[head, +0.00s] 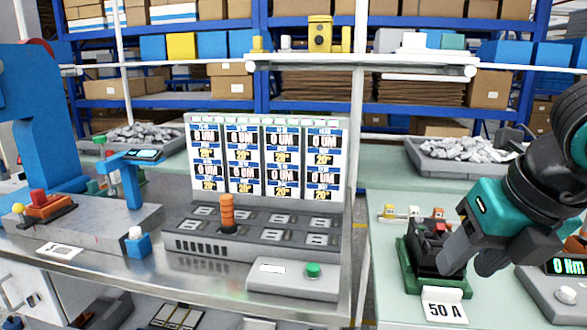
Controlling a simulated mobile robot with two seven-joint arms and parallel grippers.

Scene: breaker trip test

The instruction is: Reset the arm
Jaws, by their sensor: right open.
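A black breaker (424,253) with a red part on top sits in a green holder (409,274) on the pale green right bench. A card reading 50 A (443,308) stands at its front. My right gripper (472,268) is open, just right of the breaker, its fingers pointing down and left. The left finger overlaps the breaker's right side in the picture; I cannot tell whether they touch. The gripper hides part of the breaker. My left gripper is not in view.
A torque display reading 0 Nm (567,267) stands at right. Small coloured blocks (413,212) lie behind the breaker. A grey bin of metal parts (465,152) is farther back. The left bench holds a display panel (265,160), an orange-handled tool (227,212) and a green-button box (299,279).

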